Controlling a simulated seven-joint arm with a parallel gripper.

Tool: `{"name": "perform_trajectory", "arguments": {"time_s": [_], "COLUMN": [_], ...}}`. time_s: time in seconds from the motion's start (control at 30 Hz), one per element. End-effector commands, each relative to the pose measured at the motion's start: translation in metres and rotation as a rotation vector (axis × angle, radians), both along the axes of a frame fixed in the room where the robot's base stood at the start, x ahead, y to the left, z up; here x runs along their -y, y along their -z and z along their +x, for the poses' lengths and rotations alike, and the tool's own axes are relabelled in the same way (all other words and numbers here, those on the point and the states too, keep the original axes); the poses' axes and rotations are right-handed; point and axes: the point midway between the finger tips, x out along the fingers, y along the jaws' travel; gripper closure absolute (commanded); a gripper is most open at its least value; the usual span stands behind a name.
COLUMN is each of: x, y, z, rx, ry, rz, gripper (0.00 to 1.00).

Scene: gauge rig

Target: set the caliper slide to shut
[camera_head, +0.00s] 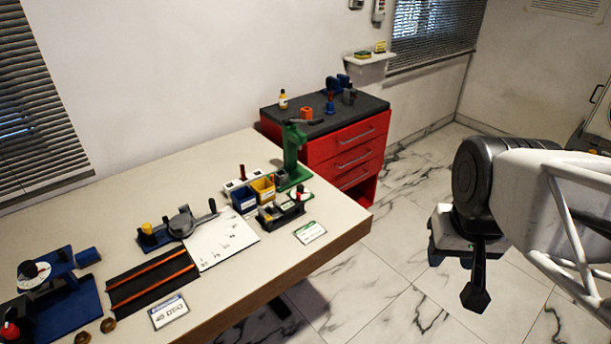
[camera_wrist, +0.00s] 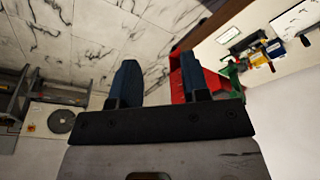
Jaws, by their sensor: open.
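My gripper (camera_wrist: 160,78) shows in the wrist view with two dark blue ribbed fingers apart and nothing between them. In the head view my arm is at the right, over the floor and well clear of the workbench (camera_head: 335,212). I cannot tell for sure which part is the caliper slide. A blue-based fixture (camera_head: 180,224) with a grey disc, a yellow knob and a black handle stands mid-bench. A dark plate with two orange rails (camera_head: 150,281) lies in front of it. A blue fixture with a white dial (camera_head: 35,275) is at the left.
A green press-like stand (camera_head: 293,158), blue bin (camera_head: 244,200) and yellow bin (camera_head: 263,188) stand near the bench's right end. A white sheet (camera_head: 222,238) and a label card (camera_head: 169,312) lie on the bench. A red drawer cabinet (camera_head: 345,143) stands behind. Open floor separates bench and arm.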

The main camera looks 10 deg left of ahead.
Motion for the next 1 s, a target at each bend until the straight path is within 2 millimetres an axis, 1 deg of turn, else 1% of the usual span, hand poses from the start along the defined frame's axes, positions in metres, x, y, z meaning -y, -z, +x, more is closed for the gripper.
{"name": "perform_trajectory", "arguments": {"time_s": [0.17, 0.47, 0.73, 1.0], "x": [-0.008, -0.026, -0.048, -0.073], "y": [-0.004, -0.008, -0.003, 0.008], "z": [0.029, 0.090, 0.144, 0.199], "rx": [-0.016, -0.041, -0.065, -0.090], "ry": [-0.003, -0.007, -0.009, -0.012], "rz": [0.005, 0.011, 0.017, 0.019], "gripper": [0.58, 0.58, 0.58, 0.58]}}
